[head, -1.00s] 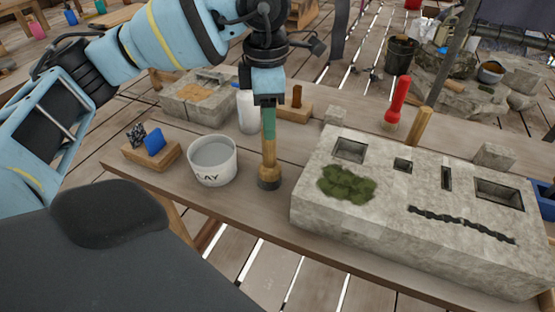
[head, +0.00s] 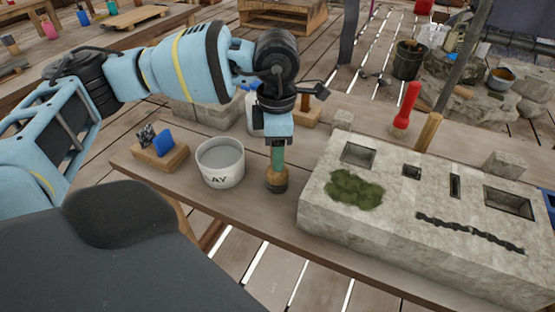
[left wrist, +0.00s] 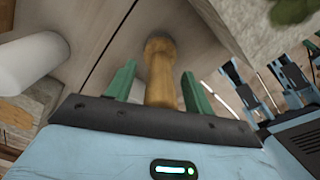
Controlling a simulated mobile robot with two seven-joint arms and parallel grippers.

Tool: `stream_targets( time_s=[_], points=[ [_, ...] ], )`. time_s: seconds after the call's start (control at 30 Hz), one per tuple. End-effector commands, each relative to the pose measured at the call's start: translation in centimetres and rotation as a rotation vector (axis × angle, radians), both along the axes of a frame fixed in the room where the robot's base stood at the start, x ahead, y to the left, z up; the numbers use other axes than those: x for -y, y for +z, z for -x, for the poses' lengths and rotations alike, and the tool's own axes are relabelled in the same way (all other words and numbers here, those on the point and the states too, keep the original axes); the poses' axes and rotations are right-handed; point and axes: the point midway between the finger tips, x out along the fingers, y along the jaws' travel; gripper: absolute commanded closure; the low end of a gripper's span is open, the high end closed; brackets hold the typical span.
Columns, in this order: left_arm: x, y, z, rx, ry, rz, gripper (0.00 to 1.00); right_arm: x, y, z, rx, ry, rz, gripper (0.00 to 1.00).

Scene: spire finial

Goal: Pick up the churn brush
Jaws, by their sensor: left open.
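The churn brush (head: 277,179) stands upright on the wooden table, between the clay bucket and the stone block. It has a light wooden handle and a dark lower end. My left gripper (head: 278,158) points straight down over it, with the upper handle between its green fingers. In the left wrist view, the brush handle (left wrist: 161,75) runs between the two open fingers (left wrist: 160,85), with a gap visible on each side. The top of the handle is hidden by the gripper.
A grey clay bucket (head: 221,165) stands close left of the brush. The large stone block (head: 400,230) with recesses and moss lies to the right. A wooden holder (head: 160,160) with a blue block is further left. A red-handled tool (head: 406,105) stands behind the stone.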

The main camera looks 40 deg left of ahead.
Motion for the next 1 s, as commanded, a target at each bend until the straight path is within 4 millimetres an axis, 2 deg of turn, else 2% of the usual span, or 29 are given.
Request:
stream_targets(
  time_s=[0.23,0.63,0.87,1.0],
  points=[
    [0.0,-0.1,0.0,0.0,0.0,0.0,0.49,0.1,0.0,-0.1,0.001,0.002,0.001,0.64],
    [0.0,-0.1,0.0,0.0,0.0,0.0,1.0,0.1,0.0,0.0,0.0,0.002,0.002,0.64],
    [0.0,0.1,0.0,0.001,0.0,0.0,1.0,0.1,0.0,0.2,-0.002,0.003,0.002,0.64],
    [0.0,1.2,-0.1,0.003,0.0,0.0,1.0,0.1,0.0,0.3,-0.006,0.002,0.002,0.64]
  ],
)
